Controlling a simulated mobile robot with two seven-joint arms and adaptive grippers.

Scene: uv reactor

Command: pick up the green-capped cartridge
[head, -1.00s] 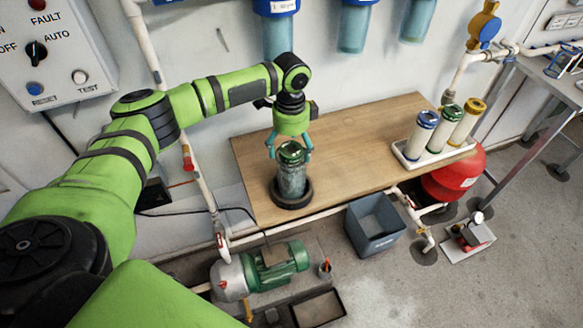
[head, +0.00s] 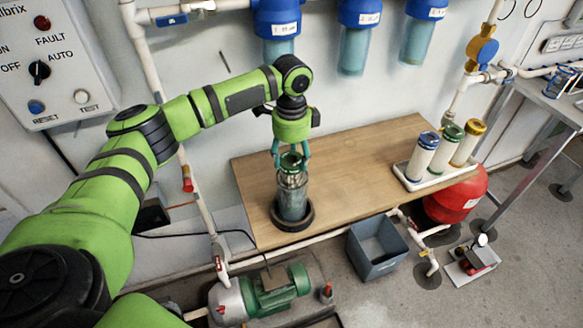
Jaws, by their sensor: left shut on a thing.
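My left gripper (head: 292,155) hangs over the near left of the wooden bench, its teal fingers shut on the green-capped cartridge (head: 292,180). The dark green cap sits between the fingertips. The cartridge's greyish, dirty-looking body is upright, its upper part showing above a clear cup (head: 292,206); its lower part appears still inside the cup. The cup stands in a black ring base (head: 293,221) on the bench. Another green-capped cartridge (head: 446,148), with a clean white body, stands in a white tray at the right. My right gripper is not in view.
The white tray (head: 417,187) also holds a blue-capped (head: 421,158) and a yellow-capped cartridge (head: 467,144). A grey bin (head: 376,262) stands on the floor before the wooden bench (head: 345,185). Blue-topped filter housings (head: 358,40) hang on the wall. The bench middle is clear.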

